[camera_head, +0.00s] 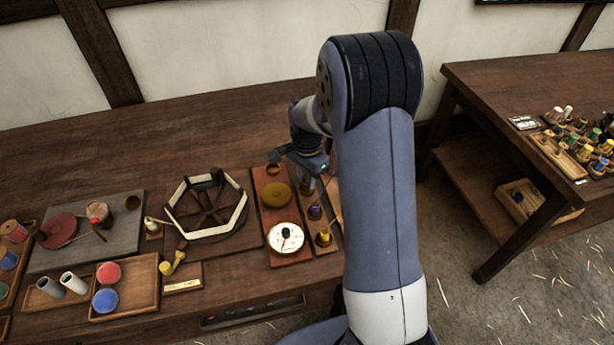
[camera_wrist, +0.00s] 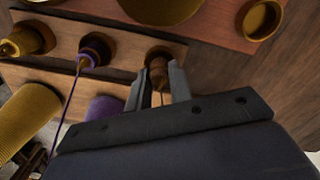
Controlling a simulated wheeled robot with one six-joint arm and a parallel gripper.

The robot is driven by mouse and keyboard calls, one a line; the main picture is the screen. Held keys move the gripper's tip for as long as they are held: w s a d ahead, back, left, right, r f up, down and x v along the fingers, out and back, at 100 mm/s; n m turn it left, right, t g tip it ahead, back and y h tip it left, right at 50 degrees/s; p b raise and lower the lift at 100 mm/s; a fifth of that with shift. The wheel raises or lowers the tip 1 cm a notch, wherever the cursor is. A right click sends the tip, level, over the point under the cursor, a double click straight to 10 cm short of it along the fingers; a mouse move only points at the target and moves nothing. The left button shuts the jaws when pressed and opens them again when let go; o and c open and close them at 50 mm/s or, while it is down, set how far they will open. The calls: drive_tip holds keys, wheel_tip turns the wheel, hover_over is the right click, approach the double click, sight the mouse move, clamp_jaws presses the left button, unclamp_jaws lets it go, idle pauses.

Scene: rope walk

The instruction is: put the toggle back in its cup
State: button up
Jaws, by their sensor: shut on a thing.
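My gripper (camera_wrist: 159,82) reaches down over a narrow wooden rack (camera_wrist: 128,62). Its two fingers are shut on a small brown wooden piece (camera_wrist: 158,64), which stands at a dark round seat in the rack. I cannot tell whether this piece is the toggle or whether it is lifted clear of the seat. In the head view my gripper (camera_head: 309,176) is over the rack's far end, partly behind my arm. A small brass cup (camera_wrist: 262,19) stands on the red-brown board and looks empty; it also shows in the head view (camera_head: 273,169).
A purple bobbin (camera_wrist: 95,50) and a yellow bobbin (camera_wrist: 27,40) stand in the same rack. The red-brown board (camera_head: 262,207) beside it bears a brass disc (camera_head: 277,194) and a white dial (camera_head: 286,238). A hexagonal frame (camera_head: 206,206) stands left. The bench behind is clear.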

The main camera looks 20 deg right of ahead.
drive_tip(key=shift+f, duration=0.3)
idle(0.4)
drive_tip(key=o, duration=1.3)
drive_tip(key=shift+r, duration=0.1)
wheel_tip(320, 180, up, 8)
drive_tip(key=p, duration=0.5)
drive_tip(key=shift+p, duration=0.3)
